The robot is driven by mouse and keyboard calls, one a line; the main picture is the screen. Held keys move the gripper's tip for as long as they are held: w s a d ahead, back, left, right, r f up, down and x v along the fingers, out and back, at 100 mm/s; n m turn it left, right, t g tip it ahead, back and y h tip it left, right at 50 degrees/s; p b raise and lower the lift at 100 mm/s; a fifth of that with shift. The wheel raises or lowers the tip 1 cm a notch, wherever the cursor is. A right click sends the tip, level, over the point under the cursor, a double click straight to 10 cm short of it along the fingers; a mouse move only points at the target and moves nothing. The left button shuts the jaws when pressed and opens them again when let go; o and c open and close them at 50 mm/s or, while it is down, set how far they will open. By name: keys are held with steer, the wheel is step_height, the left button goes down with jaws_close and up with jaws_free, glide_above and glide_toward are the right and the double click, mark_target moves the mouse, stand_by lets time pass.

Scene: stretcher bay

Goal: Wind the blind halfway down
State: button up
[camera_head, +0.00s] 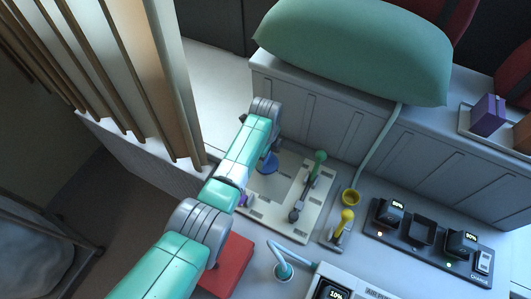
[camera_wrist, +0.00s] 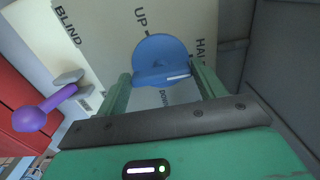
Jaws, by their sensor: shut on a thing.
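In the wrist view a blue knob (camera_wrist: 160,50) with a raised bar and a white mark near the bar's right end sits on a pale panel (camera_wrist: 100,50). The panel carries the words BLIND, UP, DOWN and a partly hidden word starting HAL. My gripper (camera_wrist: 161,76) has its two green fingers on either side of the knob's bar, shut on it. The white mark lies on the right side, towards the right finger. In the head view the blue knob (camera_head: 268,163) shows just right of my arm; my fingers are hidden there.
A purple-tipped lever (camera_wrist: 42,112) stands left of my gripper. A green-topped lever (camera_head: 319,158) and a yellow lever (camera_head: 346,217) stand to the right. A red block (camera_head: 229,266) lies near my forearm. Wooden slats (camera_head: 125,75) rise at left; a green cushion (camera_head: 350,50) lies behind.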

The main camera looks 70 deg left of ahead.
steer(key=o, duration=1)
steer(key=shift+r, duration=0.1)
step_height(320, 180, up, 8)
steer(key=shift+f+p, duration=0.15)
steer(key=shift+p, duration=0.5)
